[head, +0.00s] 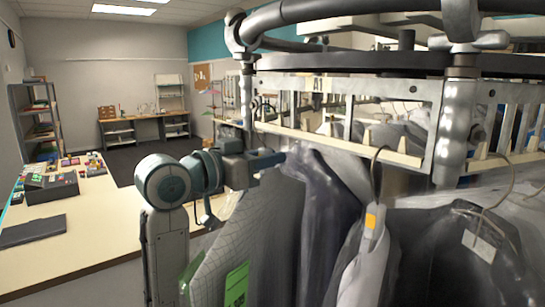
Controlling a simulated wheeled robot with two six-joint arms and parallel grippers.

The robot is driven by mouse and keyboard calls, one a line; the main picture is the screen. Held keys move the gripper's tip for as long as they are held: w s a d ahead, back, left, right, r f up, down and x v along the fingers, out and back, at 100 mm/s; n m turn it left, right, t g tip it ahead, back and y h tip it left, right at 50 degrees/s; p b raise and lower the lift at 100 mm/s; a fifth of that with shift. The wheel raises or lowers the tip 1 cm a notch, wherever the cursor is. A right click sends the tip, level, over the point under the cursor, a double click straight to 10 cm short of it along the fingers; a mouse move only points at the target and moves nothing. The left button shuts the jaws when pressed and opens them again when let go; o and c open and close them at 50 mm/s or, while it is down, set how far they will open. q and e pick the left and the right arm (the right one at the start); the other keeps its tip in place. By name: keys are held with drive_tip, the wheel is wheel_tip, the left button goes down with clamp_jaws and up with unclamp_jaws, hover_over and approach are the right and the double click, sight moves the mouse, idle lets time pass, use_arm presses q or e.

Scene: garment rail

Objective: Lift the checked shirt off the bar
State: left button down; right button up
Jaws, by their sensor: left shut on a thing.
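The checked shirt (245,230), pale grey with a thin grid pattern, hangs at the left end of the garments in the head view. A bright green tag (236,285) is on its lower front. My left gripper (268,160) is at the top of the shirt, beside the slotted bar (335,145), and is shut on it. The fingertips and the hanger hook are too small and covered to make out, so I cannot tell whether the hook touches the bar. My right gripper is not in view.
Dark garments in clear covers (325,215) hang close to the right of the shirt. A grey garment with an orange tag (371,222) hangs further right. Metal rail posts (455,130) stand above. A long table (85,230) with a grey box (52,188) is at left.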

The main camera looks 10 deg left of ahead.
use_arm(q)
drive_tip(key=shift+v, duration=2.75)
drive_tip(key=b+v, duration=1.3)
drive_tip(key=v, duration=0.7)
drive_tip(key=shift+b, duration=0.4)
